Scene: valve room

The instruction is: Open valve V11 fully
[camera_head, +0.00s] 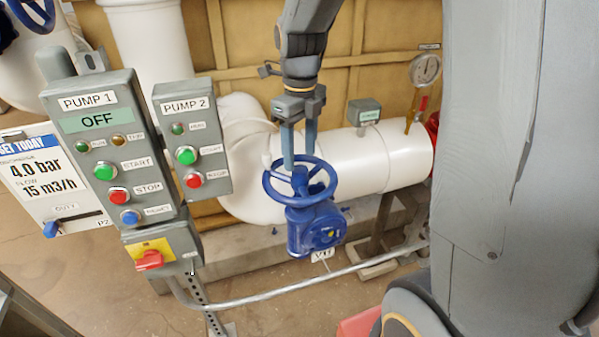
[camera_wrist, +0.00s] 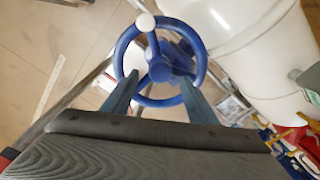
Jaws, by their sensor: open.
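The valve is a blue handwheel (camera_head: 322,195) on a blue gearbox body (camera_head: 316,228), mounted in front of the white pipe. A small tag (camera_head: 321,256) hangs below it, its lettering hard to read. My gripper (camera_head: 299,168) points down from above, its two fingers at the wheel. In the wrist view, the wheel (camera_wrist: 118,55) shows its hub, spokes and a white knob (camera_wrist: 145,22) on the rim. My gripper (camera_wrist: 155,95) is open there, with one finger on each side of the wheel's near part. Contact with the rim cannot be told.
The PUMP 1 panel (camera_head: 85,125), its display reading OFF, and the PUMP 2 panel (camera_head: 197,107) stand to the left. A pressure gauge (camera_head: 425,68) sits on the white pipe (camera_head: 405,160) at the right. A grey rail (camera_head: 290,290) runs low in front of the valve.

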